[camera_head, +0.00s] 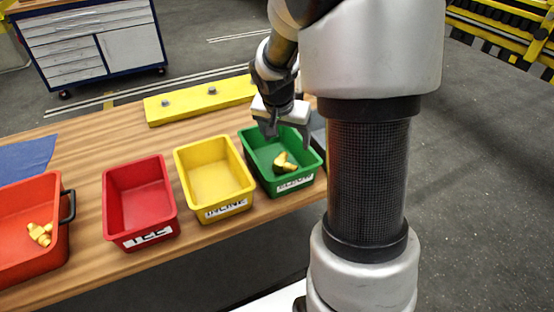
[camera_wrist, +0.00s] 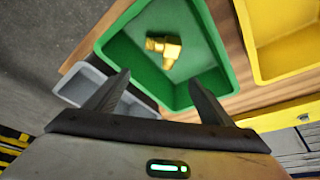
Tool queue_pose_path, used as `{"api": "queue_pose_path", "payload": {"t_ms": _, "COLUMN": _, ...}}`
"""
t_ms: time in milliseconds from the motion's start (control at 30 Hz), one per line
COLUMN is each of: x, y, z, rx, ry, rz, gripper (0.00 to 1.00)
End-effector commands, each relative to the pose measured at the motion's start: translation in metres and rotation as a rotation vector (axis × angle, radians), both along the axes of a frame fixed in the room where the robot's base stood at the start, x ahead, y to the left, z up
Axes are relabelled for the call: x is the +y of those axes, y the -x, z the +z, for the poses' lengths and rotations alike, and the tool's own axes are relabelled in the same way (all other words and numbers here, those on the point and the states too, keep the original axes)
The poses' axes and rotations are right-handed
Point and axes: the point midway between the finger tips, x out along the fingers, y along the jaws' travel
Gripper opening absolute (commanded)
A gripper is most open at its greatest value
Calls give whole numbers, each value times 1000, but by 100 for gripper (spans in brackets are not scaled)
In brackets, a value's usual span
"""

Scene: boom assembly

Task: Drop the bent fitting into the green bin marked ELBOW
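The green bin (camera_head: 261,171) stands at the right end of the row of bins on the wooden table. Its front label is hard to read in the head view. The bent fitting (camera_head: 285,163), a brass-coloured elbow, lies on the bin's floor. In the wrist view the fitting (camera_wrist: 163,50) rests inside the green bin (camera_wrist: 205,92), apart from the fingers. My gripper (camera_head: 288,136) is above the bin's back part. In the wrist view my gripper (camera_wrist: 160,92) has its two fingers spread apart with nothing between them.
The yellow INLINE bin (camera_head: 213,182) and red TEE bin (camera_head: 139,199) stand to the left. An orange-red tray (camera_head: 32,265) holds brass fittings (camera_head: 40,234). A grey bin (camera_wrist: 83,84) adjoins the green one. A yellow bar (camera_head: 200,101) lies behind the bins.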

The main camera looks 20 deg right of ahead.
Motion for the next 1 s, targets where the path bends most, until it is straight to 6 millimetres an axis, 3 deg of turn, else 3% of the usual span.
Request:
{"api": "queue_pose_path", "payload": {"t_ms": 367, "x": 2, "y": 1, "z": 6, "rx": -1, "ry": 0, "rz": 0, "gripper": 75}}
{"api": "queue_pose_path", "payload": {"t_ms": 467, "x": 5, "y": 5, "z": 20, "rx": -3, "ry": 0, "rz": 1, "gripper": 75}}
{"api": "queue_pose_path", "payload": {"t_ms": 1000, "x": 38, "y": 40, "z": 135, "rx": -4, "ry": 0, "rz": 2, "gripper": 75}}
